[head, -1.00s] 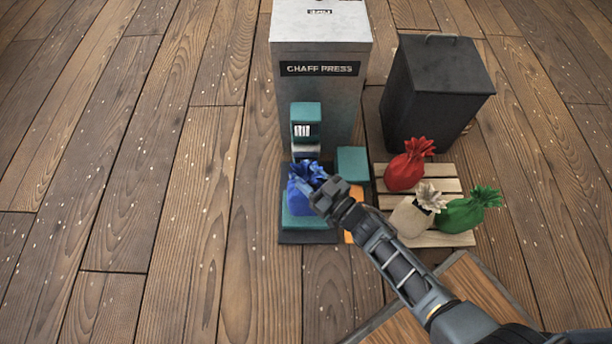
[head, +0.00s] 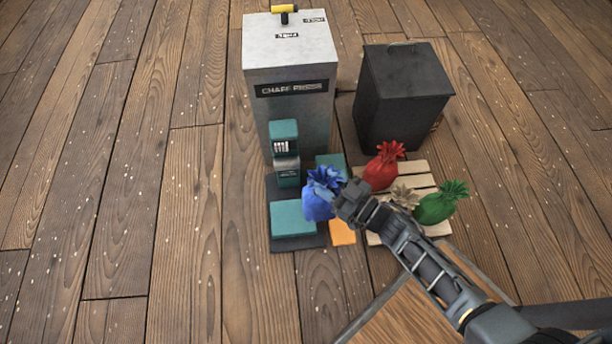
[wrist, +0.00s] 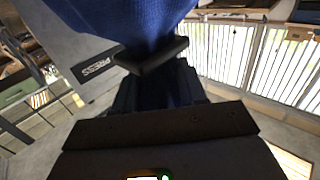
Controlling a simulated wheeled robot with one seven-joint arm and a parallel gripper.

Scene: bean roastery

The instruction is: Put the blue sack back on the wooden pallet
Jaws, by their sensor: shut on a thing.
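The blue sack (head: 318,200) hangs in my gripper (head: 346,197), which is shut on it. In the head view the sack appears over the right edge of the teal-topped scale, and the teal plate shows bare beside it. In the wrist view the blue sack (wrist: 125,20) fills the top middle, close to the jaws. The wooden pallet (head: 419,173) lies to the right of my gripper.
The scale's teal plate (head: 292,218) is left of the pallet. The grey chaff press (head: 292,65) stands behind it, with a yellow-handled thing (head: 284,10) on top. A black bin (head: 401,95) stands behind the pallet. An orange piece (head: 341,233) lies between scale and pallet.

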